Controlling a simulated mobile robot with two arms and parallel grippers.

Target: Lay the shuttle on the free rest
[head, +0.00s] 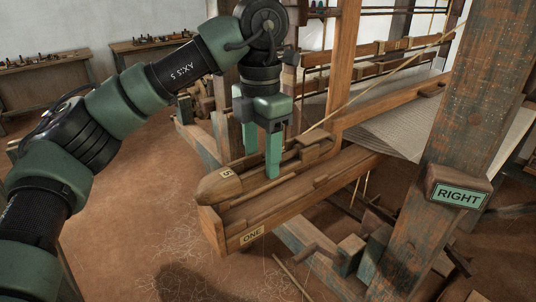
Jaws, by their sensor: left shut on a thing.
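A wooden shuttle (218,187) with a rounded, pointed near end and a small pale tag lies lengthwise at the near end of the loom's beam. My left gripper (261,165) points down over it, its green fingers one on each side, shut on the shuttle's body. A long wooden trough marked ONE (232,229) is directly below and beside the shuttle. I cannot tell whether the shuttle touches it. The fingers hide part of the shuttle's middle. My right gripper is not in view.
A thick worn post (420,150) with a RIGHT sign (459,194) stands at the right. Pale cloth or warp (400,120) stretches behind the beam. Benches (45,78) with small items line the back wall. The earthen floor at lower left is open.

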